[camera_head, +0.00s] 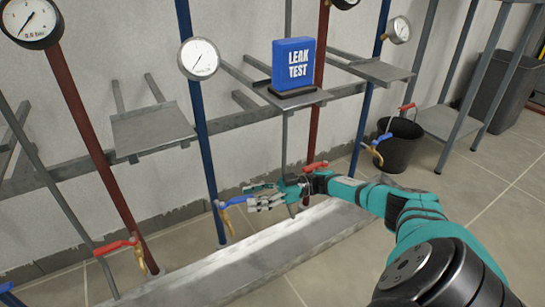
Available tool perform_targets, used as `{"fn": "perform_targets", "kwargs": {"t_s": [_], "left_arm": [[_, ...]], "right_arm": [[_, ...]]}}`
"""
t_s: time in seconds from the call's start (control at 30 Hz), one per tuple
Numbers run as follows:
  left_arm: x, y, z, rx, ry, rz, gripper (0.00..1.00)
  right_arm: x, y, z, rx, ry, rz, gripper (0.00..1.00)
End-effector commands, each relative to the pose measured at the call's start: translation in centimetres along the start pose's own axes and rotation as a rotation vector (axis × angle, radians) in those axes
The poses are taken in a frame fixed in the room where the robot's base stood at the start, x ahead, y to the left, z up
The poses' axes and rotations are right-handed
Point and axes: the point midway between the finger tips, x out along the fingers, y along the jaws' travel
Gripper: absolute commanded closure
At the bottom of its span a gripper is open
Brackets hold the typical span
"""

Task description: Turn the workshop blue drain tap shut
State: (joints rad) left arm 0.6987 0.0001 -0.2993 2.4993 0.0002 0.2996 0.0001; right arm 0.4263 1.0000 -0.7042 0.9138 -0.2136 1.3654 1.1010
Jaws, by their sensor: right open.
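A blue-handled brass tap (231,204) is low beside the blue pipe (203,140) in the middle. Its lever points right, toward my right gripper. My right gripper (250,197) reaches in from the right with its fingers pointing left. It is open and its fingertips are close to the end of the blue lever; I cannot tell whether they touch. A blue handle (8,292) is cut off at the lower left. My left gripper is not in view.
Red-handled taps are at the left (120,246), just behind my right gripper (314,166), and at the right (407,107). A blue "LEAK TEST" box (293,62) stands on a bracket plate. A pale sill (250,258) runs below the taps.

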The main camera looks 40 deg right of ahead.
Motion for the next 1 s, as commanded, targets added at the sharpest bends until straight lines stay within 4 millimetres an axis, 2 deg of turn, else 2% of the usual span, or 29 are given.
{"fn": "perform_targets", "kwargs": {"t_s": [0.1, 0.3, 0.5, 0.83, 0.93, 1.0], "left_arm": [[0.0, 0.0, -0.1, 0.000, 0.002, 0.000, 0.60], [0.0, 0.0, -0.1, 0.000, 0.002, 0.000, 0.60], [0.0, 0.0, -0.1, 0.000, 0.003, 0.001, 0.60], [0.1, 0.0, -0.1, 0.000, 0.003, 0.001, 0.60], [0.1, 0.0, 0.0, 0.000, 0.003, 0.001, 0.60], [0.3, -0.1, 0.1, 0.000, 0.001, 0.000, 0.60]], "right_arm": [[-2.9, 0.1, 0.0, -0.001, -0.002, 0.005, 0.57], [-6.8, 0.1, 0.0, -0.001, -0.001, 0.005, 0.57], [-8.8, 0.1, 0.0, -0.001, 0.000, 0.003, 0.57], [-9.2, 0.1, 0.0, -0.001, 0.000, 0.001, 0.57], [-8.7, -0.1, 0.2, -0.014, 0.001, -0.001, 0.70], [-6.9, -0.7, 1.1, -0.061, 0.002, -0.004, 0.79]]}}
